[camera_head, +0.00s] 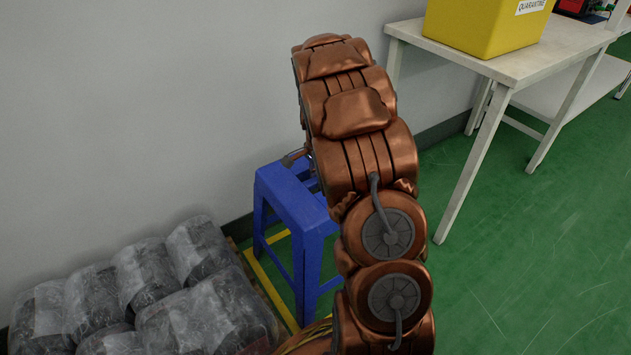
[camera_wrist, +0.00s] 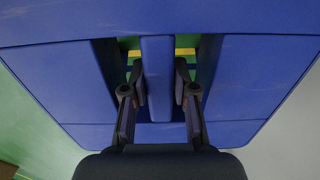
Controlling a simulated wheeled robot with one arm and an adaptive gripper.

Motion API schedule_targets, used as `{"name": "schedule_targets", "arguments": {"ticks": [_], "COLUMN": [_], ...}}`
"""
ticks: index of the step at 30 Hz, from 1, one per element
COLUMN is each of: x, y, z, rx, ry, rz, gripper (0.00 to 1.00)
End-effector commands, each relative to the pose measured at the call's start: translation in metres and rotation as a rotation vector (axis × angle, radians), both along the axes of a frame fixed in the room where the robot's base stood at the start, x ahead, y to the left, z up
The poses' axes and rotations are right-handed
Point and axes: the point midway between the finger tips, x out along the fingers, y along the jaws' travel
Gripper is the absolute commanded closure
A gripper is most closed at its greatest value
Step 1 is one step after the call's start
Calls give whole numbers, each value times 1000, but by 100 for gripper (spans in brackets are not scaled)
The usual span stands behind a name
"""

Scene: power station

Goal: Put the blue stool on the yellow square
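The blue stool (camera_head: 297,207) stands upright near the wall in the head view, partly hidden behind my arm. Yellow floor lines of the square (camera_head: 272,290) run along its left side and behind it. Its visible legs are at or just inside these lines; I cannot tell whether they touch the floor. In the wrist view the stool's seat (camera_wrist: 75,70) fills most of the picture. My gripper (camera_wrist: 159,70) has one finger in each of two seat slots, closed against the blue bar between them. Yellow shows through the slots. In the head view my gripper is mostly hidden.
Plastic-wrapped bundles (camera_head: 146,279) lie on a pallet just left of the stool. A white table (camera_head: 555,54) with a yellow bin (camera_head: 484,24) stands at the right. The wall (camera_head: 140,110) is close behind the stool. Green floor (camera_head: 530,260) is clear at the right.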

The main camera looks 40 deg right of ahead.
Motion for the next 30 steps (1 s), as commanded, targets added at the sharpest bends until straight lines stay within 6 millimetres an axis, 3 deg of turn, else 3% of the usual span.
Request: {"name": "schedule_targets", "arguments": {"ticks": [6,18,23,30], "x": [0,0,0,0], "y": [0,0,0,0], "z": [0,2,18,58], "rx": [0,0,-1,0], "ry": [0,0,-1,-1], "rz": [0,0,0,0], "gripper": [49,49,49,49]}}
